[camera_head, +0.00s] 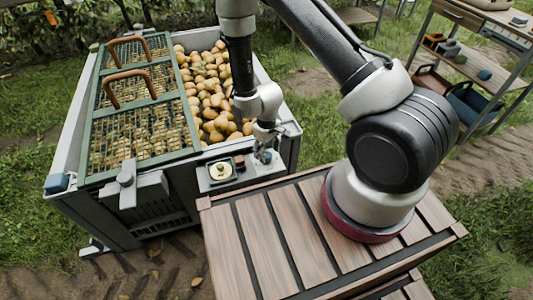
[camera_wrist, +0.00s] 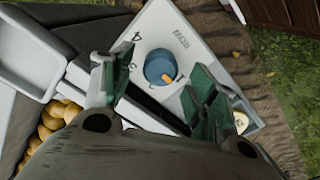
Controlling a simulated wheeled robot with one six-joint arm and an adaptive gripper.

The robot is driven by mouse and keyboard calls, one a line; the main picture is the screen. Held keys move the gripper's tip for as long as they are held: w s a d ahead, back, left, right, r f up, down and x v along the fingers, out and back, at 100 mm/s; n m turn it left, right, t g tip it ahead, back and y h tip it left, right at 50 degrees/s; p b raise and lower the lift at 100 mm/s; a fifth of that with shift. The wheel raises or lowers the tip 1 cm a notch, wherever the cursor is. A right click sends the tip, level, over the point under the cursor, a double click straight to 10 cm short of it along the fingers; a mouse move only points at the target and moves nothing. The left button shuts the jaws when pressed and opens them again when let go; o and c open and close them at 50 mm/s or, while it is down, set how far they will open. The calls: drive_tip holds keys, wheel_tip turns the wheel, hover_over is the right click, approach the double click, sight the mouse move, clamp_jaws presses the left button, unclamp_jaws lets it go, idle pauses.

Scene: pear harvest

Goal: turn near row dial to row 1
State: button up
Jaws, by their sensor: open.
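The row dial (camera_wrist: 158,65) is a round blue knob with an orange mark on a pale panel (camera_wrist: 190,45) lettered ROW. The orange mark points to the lower right in the wrist view. My gripper (camera_wrist: 152,72) is open, with its green-padded fingers on either side of the dial in that view. I cannot tell whether they touch it. In the head view, my gripper (camera_head: 264,145) is low over the crate's near right corner, largely covering the dial.
The crate (camera_head: 62,205) holds many pears (camera_head: 208,85) and a green rack with brown handles (camera_head: 126,88). A slatted wooden top (camera_head: 235,255) lies in front. A shelf (camera_head: 470,70) stands at right.

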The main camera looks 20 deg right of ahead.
sight(267, 154)
wheel_tip(267, 154, up, 10)
idle(0.3)
idle(0.3)
drive_tip(key=s+d+r+g+h, duration=0.1)
drive_tip(key=s+d+g, duration=0.15)
drive_tip(key=s, duration=0.35)
drive_tip(key=s+d+r+m+t, duration=0.2)
drive_tip(key=s+d+r, duration=0.2)
drive_tip(key=r, duration=0.8)
drive_tip(key=s+d+r+m+t, duration=0.1)
drive_tip(key=s+d+r, duration=0.3)
drive_tip(key=r, duration=0.9)
drive_tip(key=s+d+r+m+t+y, duration=0.1)
drive_tip(key=s+d+r+t, duration=0.3)
drive_tip(key=r, duration=0.9)
drive_tip(key=shift+s+d+r+m, duration=0.25)
drive_tip(key=shift+s+m, duration=0.3)
drive_tip(key=shift+m, duration=0.25)
drive_tip(key=shift+c, duration=0.3)
